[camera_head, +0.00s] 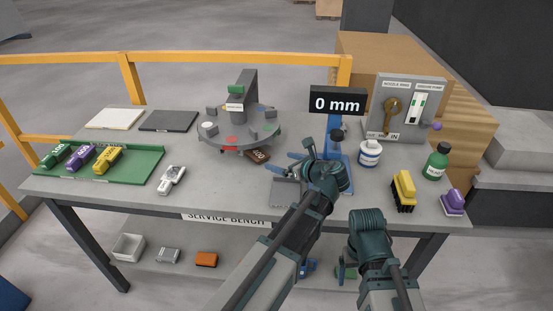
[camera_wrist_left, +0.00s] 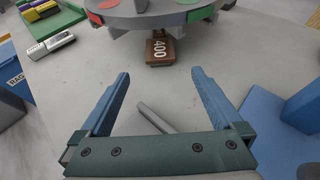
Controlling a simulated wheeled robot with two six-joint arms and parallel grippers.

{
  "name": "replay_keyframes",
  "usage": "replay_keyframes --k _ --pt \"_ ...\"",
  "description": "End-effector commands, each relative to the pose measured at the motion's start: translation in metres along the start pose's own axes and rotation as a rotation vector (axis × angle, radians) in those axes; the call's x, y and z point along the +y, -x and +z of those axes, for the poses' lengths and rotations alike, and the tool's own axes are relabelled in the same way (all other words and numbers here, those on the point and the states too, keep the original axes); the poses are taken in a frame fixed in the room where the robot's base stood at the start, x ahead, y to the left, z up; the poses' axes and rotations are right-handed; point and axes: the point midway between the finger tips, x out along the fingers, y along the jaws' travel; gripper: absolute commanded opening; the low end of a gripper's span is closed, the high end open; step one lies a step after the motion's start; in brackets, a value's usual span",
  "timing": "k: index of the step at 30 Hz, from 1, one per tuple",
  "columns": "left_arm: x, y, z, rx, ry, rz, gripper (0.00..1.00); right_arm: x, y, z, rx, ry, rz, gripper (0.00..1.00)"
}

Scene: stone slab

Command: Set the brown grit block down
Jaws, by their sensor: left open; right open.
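The brown grit block (camera_head: 257,156), marked 400, rests on the bench at the front edge of the round turntable (camera_head: 215,147). In the left wrist view the block (camera_wrist_left: 160,50) stands just beyond my fingertips, and its far side is close to the turntable's rim. My left gripper (camera_head: 293,162) is open, with nothing between its fingers. In the left wrist view its two blue fingers (camera_wrist_left: 161,75) are spread wide and apart from the block. My right arm shows at the lower right of the head view, but its gripper cannot be made out.
A green tray (camera_head: 140,178) with green, purple and yellow blocks lies at the left. A white-grey tool (camera_head: 172,179) lies beside it. A blue stand with a 0 mm display (camera_head: 337,104) rises right of my left gripper. Bottles and a yellow brush (camera_head: 404,187) stand further right.

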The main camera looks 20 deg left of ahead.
Motion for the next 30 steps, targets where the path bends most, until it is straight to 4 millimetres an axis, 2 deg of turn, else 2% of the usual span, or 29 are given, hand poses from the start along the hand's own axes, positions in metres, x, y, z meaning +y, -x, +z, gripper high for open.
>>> replay_keyframes --k 11,14,24,30 --pt "-0.003 0.002 0.001 0.000 0.000 0.001 1.00 0.000 0.002 0.000 0.000 0.000 0.000 0.85" --pt "-0.003 -0.009 0.000 0.001 0.001 0.003 1.00 0.000 -0.004 0.000 0.000 0.000 0.000 0.85" --pt "-0.003 -0.070 -0.001 0.001 0.002 0.002 1.00 -0.003 -0.027 -0.002 0.000 0.000 0.000 0.85" --pt "-0.003 -0.083 0.001 0.001 0.001 0.000 1.00 -0.003 -0.030 -0.002 0.000 0.000 0.000 0.85"
